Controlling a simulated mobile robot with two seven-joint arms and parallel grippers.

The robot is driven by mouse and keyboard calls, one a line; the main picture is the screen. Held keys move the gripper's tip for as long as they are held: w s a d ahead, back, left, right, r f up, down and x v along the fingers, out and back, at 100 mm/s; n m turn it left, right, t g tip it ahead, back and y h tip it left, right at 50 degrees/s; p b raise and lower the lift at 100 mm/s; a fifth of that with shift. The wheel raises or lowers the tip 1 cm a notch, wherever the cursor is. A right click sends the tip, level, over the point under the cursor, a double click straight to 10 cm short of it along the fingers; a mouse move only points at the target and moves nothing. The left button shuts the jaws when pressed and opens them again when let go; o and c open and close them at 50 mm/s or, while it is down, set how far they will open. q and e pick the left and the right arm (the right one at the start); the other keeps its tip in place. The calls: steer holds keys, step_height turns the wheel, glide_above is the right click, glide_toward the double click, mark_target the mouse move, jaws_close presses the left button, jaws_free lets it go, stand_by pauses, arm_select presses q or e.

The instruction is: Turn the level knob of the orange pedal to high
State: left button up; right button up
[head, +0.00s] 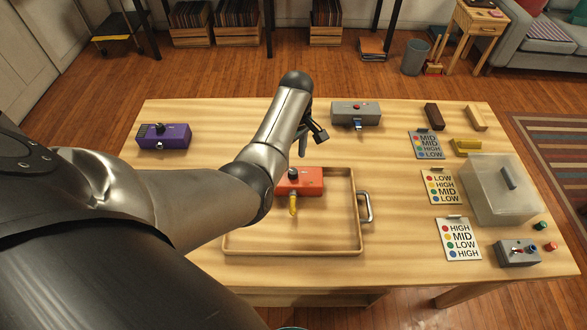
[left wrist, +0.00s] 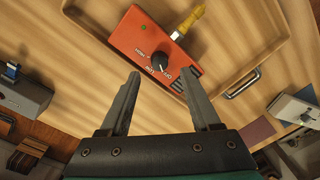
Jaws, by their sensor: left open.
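The orange pedal (head: 310,182) lies in a shallow wooden tray (head: 300,242), partly hidden by my left arm in the head view. Its black knob (head: 293,174) is on top, and a yellow plug (head: 293,204) sticks out of its near side. In the left wrist view the orange pedal (left wrist: 140,34) shows the black knob (left wrist: 159,61) with small white labels around it, blurred; its setting is hard to read. My left gripper (head: 308,143) is open and empty above the pedal; in the left wrist view its fingertips (left wrist: 160,74) are apart, either side of the knob in the picture. My right gripper is not in view.
A purple pedal (head: 163,137) stands left, a grey pedal (head: 356,115) behind. Label cards (head: 441,187), a translucent bin (head: 497,190), small blocks (head: 434,117) and a switch box (head: 517,254) fill the right side. The tray has a metal handle (head: 366,207). The table's front left is hidden by my arm.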

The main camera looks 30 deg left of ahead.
mark_target(293, 171)
arm_select(q)
step_height(293, 171, down, 5)
steer(key=shift+r+b, duration=0.2)
steer(key=shift+b, duration=0.5)
steer(key=shift+f, duration=0.5)
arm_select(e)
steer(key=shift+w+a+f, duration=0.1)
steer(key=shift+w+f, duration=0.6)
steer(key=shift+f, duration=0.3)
arm_select(q)
steer(key=shift+c, duration=0.4)
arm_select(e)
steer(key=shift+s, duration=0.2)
arm_select(q)
jaws_close()
